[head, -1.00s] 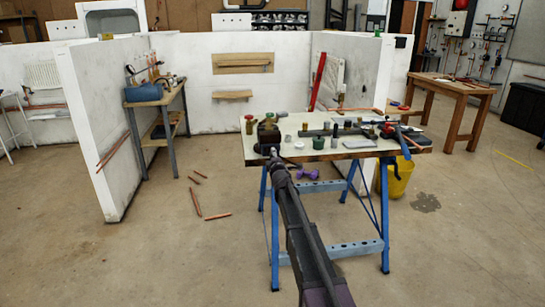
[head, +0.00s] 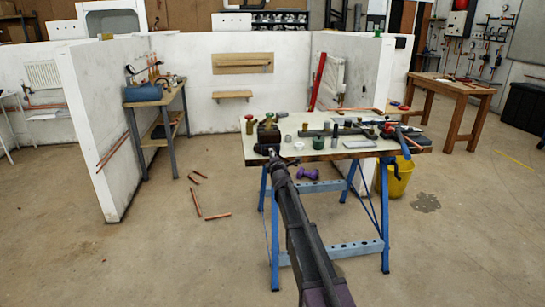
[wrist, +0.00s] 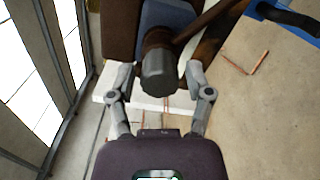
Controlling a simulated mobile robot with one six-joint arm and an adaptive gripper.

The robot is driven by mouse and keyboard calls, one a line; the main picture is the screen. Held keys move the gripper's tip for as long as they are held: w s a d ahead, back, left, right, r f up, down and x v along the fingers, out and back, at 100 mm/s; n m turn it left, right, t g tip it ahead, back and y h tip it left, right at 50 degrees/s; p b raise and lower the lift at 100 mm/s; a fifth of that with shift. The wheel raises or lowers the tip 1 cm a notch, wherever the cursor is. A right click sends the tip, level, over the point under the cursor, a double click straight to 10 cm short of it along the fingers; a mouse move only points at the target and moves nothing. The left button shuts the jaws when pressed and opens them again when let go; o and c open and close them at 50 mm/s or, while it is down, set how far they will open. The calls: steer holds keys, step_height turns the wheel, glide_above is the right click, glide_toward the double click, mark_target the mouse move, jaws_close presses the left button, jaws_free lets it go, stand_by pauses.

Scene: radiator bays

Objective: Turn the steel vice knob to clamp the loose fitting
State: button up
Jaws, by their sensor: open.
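The steel vice knob (wrist: 158,72) is a dark, rounded cylinder with a bar running from it to the upper right in the wrist view. A blue-grey body sits behind it. My gripper (wrist: 160,88) is open, with one finger on each side of the knob. Gaps show beside the knob, and I cannot tell whether either finger touches it. In the head view my gripper (head: 272,154) is at the front left edge of the workbench, by the dark vice (head: 268,135). I cannot make out the loose fitting in the vice.
The workbench (head: 345,152) has blue legs and carries several fittings and tools. A purple dumbbell (head: 308,174) shows below its top. A yellow bucket (head: 400,178) stands at its right. Copper pipes (head: 196,202) lie on the floor to the left. White partitions stand behind.

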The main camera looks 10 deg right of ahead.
jaws_close()
steer(key=m, duration=1.9)
steer(key=shift+m, duration=0.4)
steer(key=m, duration=0.7)
steer(key=shift+m, duration=0.4)
steer(key=m, duration=0.3)
steer(key=shift+s+f+m, duration=0.1)
steer(key=shift+m, duration=0.2)
